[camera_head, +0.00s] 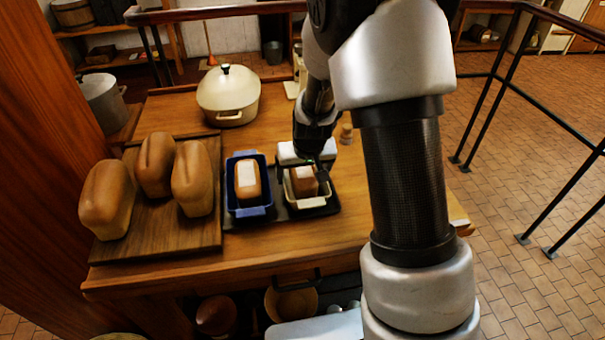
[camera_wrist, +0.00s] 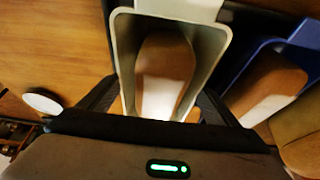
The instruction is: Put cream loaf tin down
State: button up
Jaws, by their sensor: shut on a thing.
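The cream loaf tin (camera_head: 308,201) is at the right end of a dark tray, with a brown loaf (camera_head: 304,180) inside it. In the wrist view the cream tin (camera_wrist: 214,50) shows from above, with the loaf (camera_wrist: 166,70) in it. My gripper (camera_head: 313,168) is over the tin and shut on it, with a finger at each side in the wrist view. The tin looks level and at or just above the tray; I cannot tell whether it touches. My gripper and arm hide part of its far side.
A blue loaf tin (camera_head: 252,212) with a loaf stands left of the cream tin on the dark tray (camera_head: 283,213). Three loaves sit on a wooden board (camera_head: 150,236) at the left. A cream pot (camera_head: 229,95) stands behind. The table's front strip (camera_head: 190,265) is bare.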

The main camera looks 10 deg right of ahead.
jog(key=o, duration=0.8)
jog(key=shift+f, duration=0.15)
jog(key=o, duration=0.4)
jog(key=shift+c, duration=0.2)
